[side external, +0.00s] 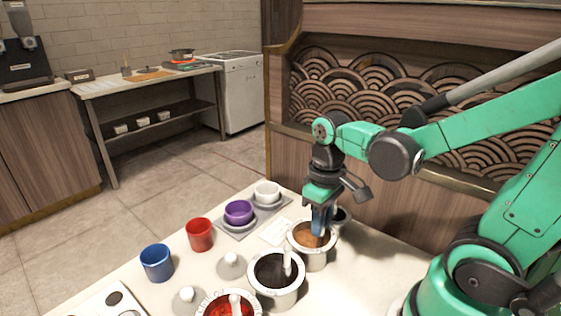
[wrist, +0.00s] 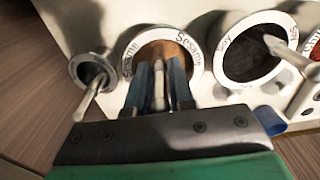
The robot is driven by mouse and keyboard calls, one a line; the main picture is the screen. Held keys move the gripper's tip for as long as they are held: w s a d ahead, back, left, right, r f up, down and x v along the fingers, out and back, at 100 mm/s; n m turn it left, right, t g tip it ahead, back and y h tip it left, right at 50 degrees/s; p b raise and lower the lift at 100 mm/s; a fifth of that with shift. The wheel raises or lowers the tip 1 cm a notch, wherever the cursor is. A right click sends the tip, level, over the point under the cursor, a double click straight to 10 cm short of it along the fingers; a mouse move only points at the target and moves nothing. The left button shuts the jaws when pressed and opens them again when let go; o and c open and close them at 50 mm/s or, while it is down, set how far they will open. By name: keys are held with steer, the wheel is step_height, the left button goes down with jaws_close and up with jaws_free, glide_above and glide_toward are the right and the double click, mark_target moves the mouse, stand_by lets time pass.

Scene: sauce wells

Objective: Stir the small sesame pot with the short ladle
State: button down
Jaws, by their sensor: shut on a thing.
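A pot with brown sauce (side external: 309,262) stands on the white counter. Its rim reads "Sesame" in the wrist view (wrist: 200,62). My gripper (side external: 322,228) is pointed down over this pot. In the wrist view its blue fingers (wrist: 159,88) are shut on a pale ladle handle (wrist: 159,72). The handle reaches down into the brown sauce; the ladle's lower end is hidden. A smaller pot (wrist: 76,68) stands beside it at left with its own ladle (wrist: 92,92) leaning in it. I cannot read its label. It shows partly behind my gripper in the side view (side external: 343,222).
A pot labelled "Soy" (wrist: 225,75) with dark sauce and a ladle stands close by, then a red-sauce pot (side external: 233,307). Lids (side external: 231,266), a red cup (side external: 200,235), a blue cup (side external: 157,264) and a purple bowl (side external: 238,211) stand on the counter.

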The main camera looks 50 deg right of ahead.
steer(key=shift+r, duration=3.65)
